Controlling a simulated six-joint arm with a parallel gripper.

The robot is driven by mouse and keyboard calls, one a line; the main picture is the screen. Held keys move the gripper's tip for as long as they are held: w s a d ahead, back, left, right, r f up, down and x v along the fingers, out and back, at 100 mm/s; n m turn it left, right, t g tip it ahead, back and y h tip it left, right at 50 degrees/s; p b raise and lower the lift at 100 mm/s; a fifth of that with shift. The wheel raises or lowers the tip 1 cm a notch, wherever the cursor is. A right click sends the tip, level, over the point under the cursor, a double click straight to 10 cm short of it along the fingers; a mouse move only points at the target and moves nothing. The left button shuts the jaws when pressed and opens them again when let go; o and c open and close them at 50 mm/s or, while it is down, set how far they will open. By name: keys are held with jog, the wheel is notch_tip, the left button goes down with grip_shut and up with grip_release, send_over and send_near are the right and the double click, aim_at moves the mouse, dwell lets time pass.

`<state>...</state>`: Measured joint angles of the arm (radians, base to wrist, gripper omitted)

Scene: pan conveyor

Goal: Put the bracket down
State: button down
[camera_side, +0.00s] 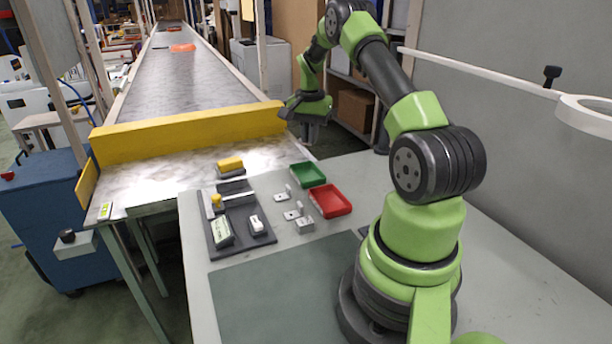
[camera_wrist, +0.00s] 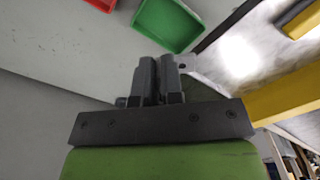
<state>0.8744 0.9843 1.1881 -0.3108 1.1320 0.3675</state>
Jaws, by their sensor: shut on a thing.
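My gripper (camera_side: 311,128) is raised at the end of the arm, beyond the green tray in the side view. In the wrist view its two dark fingers (camera_wrist: 158,72) are close together. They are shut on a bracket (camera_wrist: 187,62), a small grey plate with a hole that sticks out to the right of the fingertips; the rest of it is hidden. Two similar small metal pieces with upright parts (camera_side: 282,197) (camera_side: 293,214) stand on the grey table, left of the trays.
A green tray (camera_side: 308,175) and a red tray (camera_side: 331,201) lie on the table. A dark board (camera_side: 238,243) holds several tools. A small grey block (camera_side: 305,225) is near the red tray. A yellow barrier (camera_side: 187,132) crosses the conveyor's end. The front mat (camera_side: 280,295) is bare.

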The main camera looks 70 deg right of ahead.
jog(key=f, duration=1)
jog(key=shift+s+d, duration=0.15)
jog(key=shift+s, duration=0.05)
jog(key=c, duration=1.7)
grip_release()
jog(key=shift+f, duration=0.1)
jog(key=shift+o, duration=0.8)
